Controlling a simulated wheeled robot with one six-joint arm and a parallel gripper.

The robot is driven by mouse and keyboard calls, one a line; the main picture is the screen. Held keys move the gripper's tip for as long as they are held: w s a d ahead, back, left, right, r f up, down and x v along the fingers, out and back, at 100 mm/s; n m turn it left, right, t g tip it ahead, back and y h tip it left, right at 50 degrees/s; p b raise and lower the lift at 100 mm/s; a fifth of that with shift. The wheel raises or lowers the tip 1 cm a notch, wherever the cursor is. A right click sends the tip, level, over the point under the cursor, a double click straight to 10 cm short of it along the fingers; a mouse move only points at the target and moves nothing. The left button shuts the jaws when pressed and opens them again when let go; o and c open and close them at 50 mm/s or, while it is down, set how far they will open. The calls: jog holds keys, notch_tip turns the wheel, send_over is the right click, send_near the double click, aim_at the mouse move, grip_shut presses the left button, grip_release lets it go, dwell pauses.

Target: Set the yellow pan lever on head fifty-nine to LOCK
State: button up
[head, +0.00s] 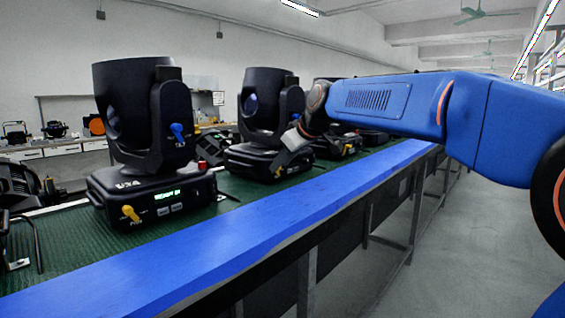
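Several black moving-head lights stand in a row on the green belt. The nearest head (137,120) has a yellow lever (131,213) low on its base front, a blue lever (178,131) on its yoke and a lit green display (168,195). The second head (266,110) has a yellow lever (279,172) on its base. My gripper (284,160) reaches down in front of the second head, close to that lever. Whether it touches the lever, and whether its fingers are open, cannot be made out. I cannot read the number fifty-nine on any head.
The green belt (75,256) has a wide blue front rail (230,252) on grey legs. A third head (333,146) stands beyond, partly behind my arm. Dark equipment (20,190) sits at the left edge. The floor at right is clear.

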jog(key=shift+c, duration=0.6)
grip_shut()
jog(key=shift+w+d+r, duration=0.1)
jog(key=shift+w+d+r+m+g+y, duration=0.1)
jog(key=shift+w+d+m+g+y, duration=0.45)
jog(key=shift+g+y, duration=0.2)
jog(key=shift+w+d+m+g+y, duration=0.6)
jog(key=shift+m+g+y, duration=0.15)
jog(key=shift+g+y, duration=0.25)
jog(key=shift+w+d+f+m+g+y, duration=0.3)
jog(key=shift+w+d+m+g+y, duration=0.15)
jog(key=shift+m+g+y, duration=0.4)
jog(key=shift+w+d+f+m+g+y, duration=0.3)
jog(key=shift+m+y, duration=0.15)
jog(key=shift+y, duration=0.45)
